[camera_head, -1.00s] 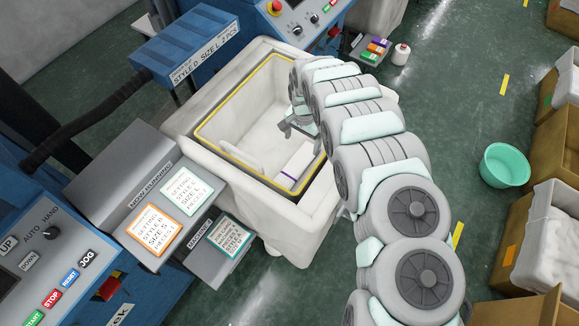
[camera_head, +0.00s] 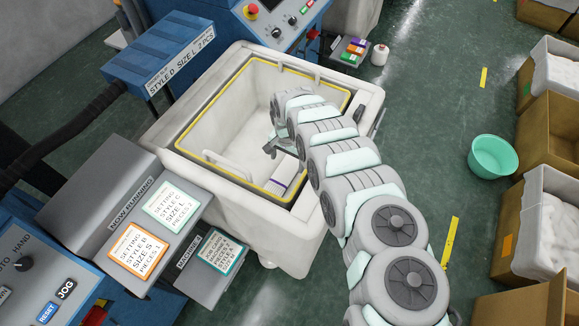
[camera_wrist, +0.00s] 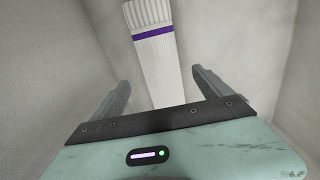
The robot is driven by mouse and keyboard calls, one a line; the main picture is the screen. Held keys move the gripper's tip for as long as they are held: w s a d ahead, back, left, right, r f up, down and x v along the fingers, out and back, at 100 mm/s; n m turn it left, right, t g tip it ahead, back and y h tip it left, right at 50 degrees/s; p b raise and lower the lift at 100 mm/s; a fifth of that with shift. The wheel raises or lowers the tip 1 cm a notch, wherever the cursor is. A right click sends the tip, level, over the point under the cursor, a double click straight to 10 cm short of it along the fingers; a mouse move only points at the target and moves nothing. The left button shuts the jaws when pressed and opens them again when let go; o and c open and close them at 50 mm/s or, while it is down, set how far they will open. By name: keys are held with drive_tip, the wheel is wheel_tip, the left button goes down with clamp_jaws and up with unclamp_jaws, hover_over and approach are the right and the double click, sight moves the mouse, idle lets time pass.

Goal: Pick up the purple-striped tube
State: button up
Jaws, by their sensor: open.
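The purple-striped tube (camera_wrist: 157,58) is a white ribbed knit piece with a purple band near its cuff. In the wrist view it runs from the top edge down between the two fingers, its lower end hidden behind my gripper's body. My gripper (camera_wrist: 160,85) is open, with one finger on each side of the tube's line and nothing gripped. In the head view the tube (camera_head: 280,180) lies in the near right corner of the white bin (camera_head: 230,202), partly hidden by the arm. My gripper (camera_head: 275,148) is inside the bin, just above the tube.
The bin has a yellow-edged rim and pale walls close around my gripper. A white handle-like piece (camera_head: 226,164) lies along its near left side. Blue machines and grey sign boxes (camera_head: 110,200) stand at the left. A green basin (camera_head: 492,156) and cardboard boxes are on the right.

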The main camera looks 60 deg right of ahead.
sight(286, 170)
drive_tip(key=f, duration=0.1)
drive_tip(key=f+b, duration=0.1)
drive_tip(key=f, duration=0.1)
drive_tip(key=f+b, duration=0.1)
drive_tip(key=f, duration=0.1)
drive_tip(key=shift+w+a+f, duration=0.1)
drive_tip(key=shift+a, duration=0.2)
drive_tip(key=c, duration=1.4)
drive_tip(key=shift+r, duration=0.2)
